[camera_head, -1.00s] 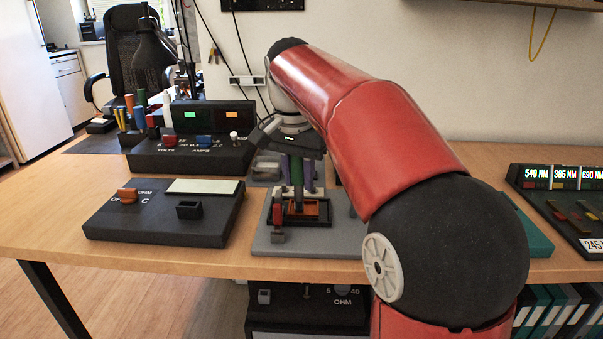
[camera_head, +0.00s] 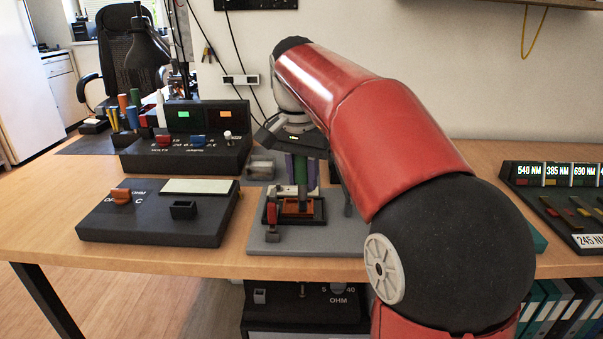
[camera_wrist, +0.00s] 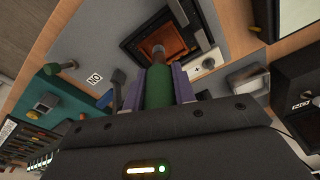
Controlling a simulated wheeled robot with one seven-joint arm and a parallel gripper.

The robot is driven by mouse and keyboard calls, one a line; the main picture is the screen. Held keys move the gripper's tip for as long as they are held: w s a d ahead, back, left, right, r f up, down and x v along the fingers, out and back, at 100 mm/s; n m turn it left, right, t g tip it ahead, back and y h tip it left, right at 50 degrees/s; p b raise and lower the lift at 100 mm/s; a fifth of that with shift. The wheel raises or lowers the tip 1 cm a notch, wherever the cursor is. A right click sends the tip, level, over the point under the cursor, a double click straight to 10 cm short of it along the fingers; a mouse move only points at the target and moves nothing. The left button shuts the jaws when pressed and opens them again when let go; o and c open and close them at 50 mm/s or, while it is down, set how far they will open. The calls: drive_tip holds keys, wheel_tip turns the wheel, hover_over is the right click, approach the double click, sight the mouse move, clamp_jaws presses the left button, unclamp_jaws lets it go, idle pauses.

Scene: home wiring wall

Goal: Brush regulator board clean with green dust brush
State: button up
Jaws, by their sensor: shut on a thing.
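My gripper (camera_wrist: 160,84) is shut on the green dust brush (camera_wrist: 158,88), whose green handle stands between the purple fingers in the wrist view. In the head view the brush (camera_head: 301,169) hangs upright below my gripper (camera_head: 301,172). The brush's grey lower end is over the regulator board (camera_wrist: 176,40), an orange-brown square in a dark frame; I cannot tell whether the bristles touch it. The board (camera_head: 290,206) lies on a grey base plate (camera_head: 262,236) in the head view. A red-topped lever (camera_head: 271,212) stands at the plate's left.
A dark panel with an orange knob (camera_head: 122,194) and a pale pad lies left. Behind it stands a power supply (camera_head: 180,152) with lit displays. A wavelength console (camera_head: 560,190) sits at the right.

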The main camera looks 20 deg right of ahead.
drive_tip(key=shift+a, duration=0.15)
drive_tip(key=shift+w+a+p, duration=0.3)
drive_tip(key=shift+a+p, duration=0.2)
drive_tip(key=shift+a, duration=0.2)
drive_tip(key=shift+d, duration=0.15)
drive_tip(key=shift+s+d, duration=0.25)
drive_tip(key=shift+d, duration=0.45)
drive_tip(key=shift+a, duration=0.2)
drive_tip(key=shift+w+a, duration=0.25)
drive_tip(key=shift+a, duration=0.4)
